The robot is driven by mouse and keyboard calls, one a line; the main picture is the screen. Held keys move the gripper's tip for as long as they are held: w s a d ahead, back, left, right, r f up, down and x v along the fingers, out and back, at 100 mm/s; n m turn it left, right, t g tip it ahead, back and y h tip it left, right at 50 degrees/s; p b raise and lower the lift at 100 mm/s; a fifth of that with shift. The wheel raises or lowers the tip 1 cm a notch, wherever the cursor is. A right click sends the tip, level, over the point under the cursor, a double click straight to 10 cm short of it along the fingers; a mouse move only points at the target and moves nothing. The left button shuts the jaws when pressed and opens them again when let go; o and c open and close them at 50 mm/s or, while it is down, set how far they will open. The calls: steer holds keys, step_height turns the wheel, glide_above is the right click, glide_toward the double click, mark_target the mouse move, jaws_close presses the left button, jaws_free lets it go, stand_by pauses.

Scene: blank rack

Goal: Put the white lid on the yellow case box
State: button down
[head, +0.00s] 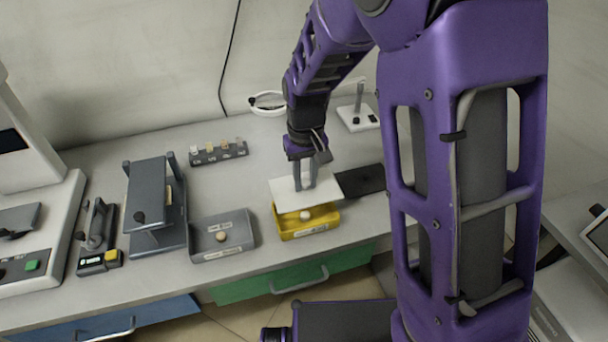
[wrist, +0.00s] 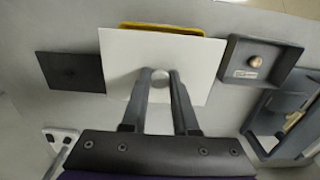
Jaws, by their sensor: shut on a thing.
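The white lid (head: 328,190) is a flat plate in the grasp of my gripper (head: 305,186), whose fingers are shut on its small knob (wrist: 160,75). The lid hangs over the rear part of the yellow case box (head: 290,232), shifted toward the back. The front of the box is uncovered and shows a round pale piece (head: 305,216) inside. In the wrist view the lid (wrist: 122,60) hides most of the box, and only a yellow strip (wrist: 165,28) shows past its edge. I cannot tell the exact gap between lid and box.
A grey tray (head: 247,242) with a round piece stands left of the box. A dark flat plate (head: 362,181) lies right of it. A small rack (head: 218,156) and a grey press-like device (head: 150,205) stand further left. The bench's front edge is close to the box.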

mark_target(305, 188)
steer(key=shift+f+b, duration=2.05)
steer(key=shift+f, duration=0.85)
steer(key=shift+f+b, duration=0.45)
steer(key=shift+f, duration=0.45)
steer(key=c, duration=0.6)
jaws_free()
steer(key=shift+r, duration=0.1)
step_height(305, 188, up, 18)
steer(key=p, duration=0.2)
steer(key=shift+f+p, duration=0.25)
steer(key=shift+p, duration=0.05)
